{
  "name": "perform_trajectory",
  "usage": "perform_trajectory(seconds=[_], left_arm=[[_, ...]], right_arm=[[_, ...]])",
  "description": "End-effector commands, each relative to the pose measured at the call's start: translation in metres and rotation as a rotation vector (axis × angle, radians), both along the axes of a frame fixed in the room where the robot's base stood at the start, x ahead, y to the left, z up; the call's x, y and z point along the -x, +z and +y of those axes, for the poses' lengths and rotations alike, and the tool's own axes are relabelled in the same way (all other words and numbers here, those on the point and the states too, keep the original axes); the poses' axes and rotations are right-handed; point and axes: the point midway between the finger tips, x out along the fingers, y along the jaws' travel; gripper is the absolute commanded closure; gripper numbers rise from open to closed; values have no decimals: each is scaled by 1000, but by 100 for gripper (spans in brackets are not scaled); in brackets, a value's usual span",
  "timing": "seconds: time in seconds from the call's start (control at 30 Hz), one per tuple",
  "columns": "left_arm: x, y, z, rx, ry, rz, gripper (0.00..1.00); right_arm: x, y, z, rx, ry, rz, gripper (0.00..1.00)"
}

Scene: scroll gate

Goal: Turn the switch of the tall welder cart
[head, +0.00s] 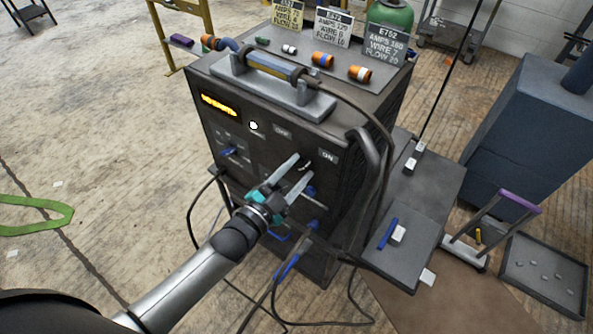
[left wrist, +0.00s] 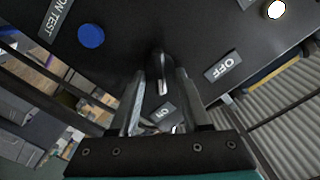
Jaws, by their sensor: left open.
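The tall welder cart (head: 275,150) is a dark box with a front panel. Its switch (head: 305,164) is a dark knob with a white mark, between the OFF label (head: 283,131) and the ON label (head: 328,156). My left gripper (head: 299,170) is open in front of the panel, its fingers pointing at the switch. In the left wrist view the switch (left wrist: 160,68) lies at the fingertips, between the two fingers (left wrist: 160,85); I cannot tell whether they touch it. The OFF label (left wrist: 230,67) is to its right there. My right gripper is not in view.
A handle (head: 273,68), orange-ended fittings and sign plates are on the cart's top. Dark cables and a bent tube (head: 375,165) run down its right side. A blue cabinet (head: 525,130) and a tray (head: 545,275) stand at the right. The floor at left is mostly clear.

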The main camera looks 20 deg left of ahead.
Motion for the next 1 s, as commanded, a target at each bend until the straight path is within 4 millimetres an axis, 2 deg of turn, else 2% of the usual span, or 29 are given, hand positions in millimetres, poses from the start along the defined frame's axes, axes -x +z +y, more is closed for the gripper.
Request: perform_trajectory(seconds=[0.07,0.4,0.5,1.0], left_arm=[[0,0,0,0,0,0,53],[0,0,0,0,0,0,91],[0,0,0,0,0,0,100],[1,0,0,8,0,3,100]], right_arm=[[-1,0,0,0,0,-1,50],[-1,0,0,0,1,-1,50],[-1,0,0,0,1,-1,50],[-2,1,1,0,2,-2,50]])
